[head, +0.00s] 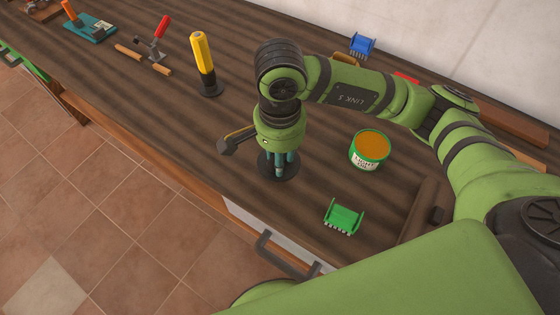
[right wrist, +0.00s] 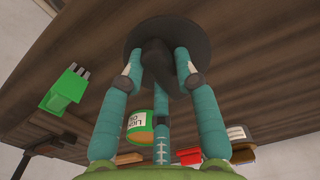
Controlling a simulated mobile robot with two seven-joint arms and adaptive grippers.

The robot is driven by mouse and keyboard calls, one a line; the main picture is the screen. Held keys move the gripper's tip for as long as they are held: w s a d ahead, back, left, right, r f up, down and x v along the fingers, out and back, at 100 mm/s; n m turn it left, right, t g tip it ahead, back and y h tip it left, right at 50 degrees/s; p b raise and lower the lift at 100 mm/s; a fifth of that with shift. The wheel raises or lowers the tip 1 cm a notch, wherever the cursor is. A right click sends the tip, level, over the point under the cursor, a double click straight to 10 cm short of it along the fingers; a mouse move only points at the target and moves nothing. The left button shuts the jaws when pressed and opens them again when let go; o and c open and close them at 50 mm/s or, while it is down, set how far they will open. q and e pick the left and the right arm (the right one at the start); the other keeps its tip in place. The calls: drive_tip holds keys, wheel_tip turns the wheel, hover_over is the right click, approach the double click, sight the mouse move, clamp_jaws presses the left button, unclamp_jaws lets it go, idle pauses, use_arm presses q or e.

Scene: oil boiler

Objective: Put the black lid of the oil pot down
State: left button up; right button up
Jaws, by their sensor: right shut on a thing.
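The black lid (head: 291,172) is a round dark disc at the tips of my right gripper (head: 279,160), low over the wooden worktop. In the right wrist view, my right gripper's teal fingers (right wrist: 160,65) are closed around the knob of the lid (right wrist: 145,38). I cannot tell whether the lid's underside touches the wood. The oil pot (head: 369,151), a green and white can with orange contents showing at its open top, stands to the right of the lid. It also shows in the right wrist view (right wrist: 140,125), partly behind the fingers. My left gripper is not in view.
A hammer-like tool (head: 235,139) lies just left of my right gripper, partly hidden. A green toothed piece (head: 343,217) lies near the front edge, a blue one (head: 362,45) at the back. A yellow-handled tool (head: 203,65) stands further left. The worktop (head: 225,108) between has bare room.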

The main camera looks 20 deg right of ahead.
wheel_tip(320, 180, down, 4)
drive_tip(key=shift+w+r+p, duration=0.1)
drive_tip(key=shift+r+p, duration=0.05)
drive_tip(key=shift+p, duration=0.65)
drive_tip(key=shift+f, duration=0.2)
drive_tip(key=shift+f, duration=0.1)
drive_tip(key=shift+f+b, duration=0.15)
drive_tip(key=shift+b, duration=0.15)
drive_tip(key=o, duration=1)
